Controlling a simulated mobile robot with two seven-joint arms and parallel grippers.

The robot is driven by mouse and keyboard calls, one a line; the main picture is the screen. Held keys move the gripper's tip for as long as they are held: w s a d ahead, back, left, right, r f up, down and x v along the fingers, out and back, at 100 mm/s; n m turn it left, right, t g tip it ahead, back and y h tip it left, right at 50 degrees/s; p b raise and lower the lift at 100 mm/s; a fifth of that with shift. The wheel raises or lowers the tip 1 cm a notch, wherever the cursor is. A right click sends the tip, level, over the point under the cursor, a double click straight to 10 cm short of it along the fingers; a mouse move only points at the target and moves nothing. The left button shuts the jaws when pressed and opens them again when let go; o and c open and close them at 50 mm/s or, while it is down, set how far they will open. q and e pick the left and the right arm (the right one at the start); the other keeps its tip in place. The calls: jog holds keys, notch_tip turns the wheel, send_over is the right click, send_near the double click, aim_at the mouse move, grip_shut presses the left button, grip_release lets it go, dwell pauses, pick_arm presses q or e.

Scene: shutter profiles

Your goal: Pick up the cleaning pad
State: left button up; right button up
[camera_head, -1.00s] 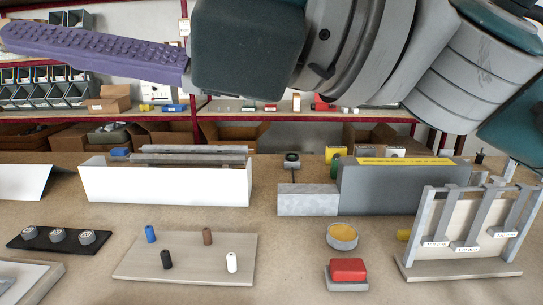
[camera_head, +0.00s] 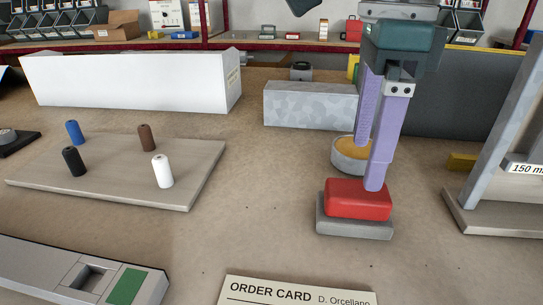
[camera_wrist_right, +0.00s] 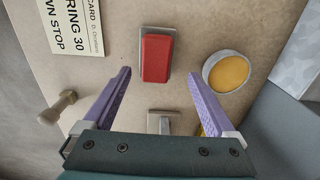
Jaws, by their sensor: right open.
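A red block-shaped pad (camera_head: 358,200) lies on a small grey base (camera_head: 354,228) at the right of the bench. The pad also shows in the right wrist view (camera_wrist_right: 157,58). My right gripper (camera_head: 368,167) points down over it with its purple fingers apart and nothing between them. In the head view the nearer fingertip overlaps the pad's upper edge; I cannot tell if they touch. In the wrist view the pad lies just ahead of the fingertips, between their lines. My left gripper is out of view.
A round tin with a yellow-orange top (camera_head: 347,153) stands close behind the pad, beside the fingers. A speckled grey block (camera_head: 310,105) is behind, a rack (camera_head: 500,160) to the right. A board with several small cylinders (camera_head: 120,180) lies left. An order card (camera_head: 295,292) lies in front.

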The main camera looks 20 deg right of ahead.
aim_at(358, 189)
jog(key=f, duration=0.5)
jog(key=shift+s+a+f, duration=0.2)
jog(key=shift+s+a, duration=0.1)
jog(key=shift+w+f, duration=0.1)
jog(key=shift+f, duration=0.2)
jog(key=shift+c, duration=0.3)
jog(key=c, duration=0.5)
grip_shut()
jog(key=shift+r, duration=0.2)
notch_tip(358, 189, up, 20)
jog(key=p, duration=0.3)
